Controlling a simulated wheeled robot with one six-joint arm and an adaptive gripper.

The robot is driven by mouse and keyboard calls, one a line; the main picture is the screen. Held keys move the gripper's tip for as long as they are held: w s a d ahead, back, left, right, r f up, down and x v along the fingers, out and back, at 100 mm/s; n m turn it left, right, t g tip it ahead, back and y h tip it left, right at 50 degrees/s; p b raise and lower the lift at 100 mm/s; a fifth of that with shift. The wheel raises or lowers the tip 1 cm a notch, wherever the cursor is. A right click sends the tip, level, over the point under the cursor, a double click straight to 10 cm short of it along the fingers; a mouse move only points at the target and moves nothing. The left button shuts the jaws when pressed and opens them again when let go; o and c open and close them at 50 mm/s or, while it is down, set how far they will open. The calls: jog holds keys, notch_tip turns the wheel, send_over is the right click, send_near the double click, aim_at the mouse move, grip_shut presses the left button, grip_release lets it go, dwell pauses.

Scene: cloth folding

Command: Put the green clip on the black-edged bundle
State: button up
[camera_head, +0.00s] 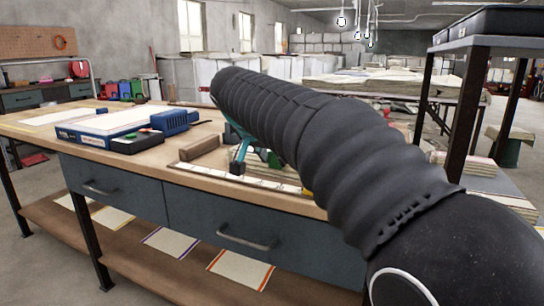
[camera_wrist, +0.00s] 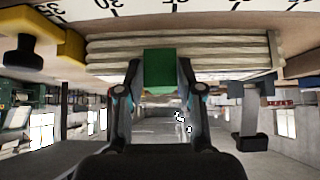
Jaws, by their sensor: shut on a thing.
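My gripper (camera_wrist: 159,70) is shut on the green clip (camera_wrist: 160,72), which sits between its two fingertips in the wrist view. A bundle of several pale folded layers (camera_wrist: 230,50) lies right at the clip, which overlaps its near edge in that view. I cannot tell whether the clip's jaws are around the layers or only against them. No black edge shows clearly on this bundle. In the head view my arm hides the clip and much of the bundle; part of my gripper (camera_head: 238,160) shows low over the workbench.
A ruler strip (camera_head: 240,182) runs along the front of the wooden workbench (camera_head: 120,125). A yellow piece with a black knob (camera_wrist: 45,38) stands beside the bundle. A brown block (camera_head: 198,147) and a blue device (camera_head: 100,128) lie left. Coloured-edged sheets (camera_head: 240,268) lie on the shelf below.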

jog(key=shift+s+f, duration=0.1)
jog(key=shift+f, duration=0.55)
jog(key=o, duration=0.8)
jog(key=shift+f, duration=0.1)
jog(key=shift+r, duration=0.2)
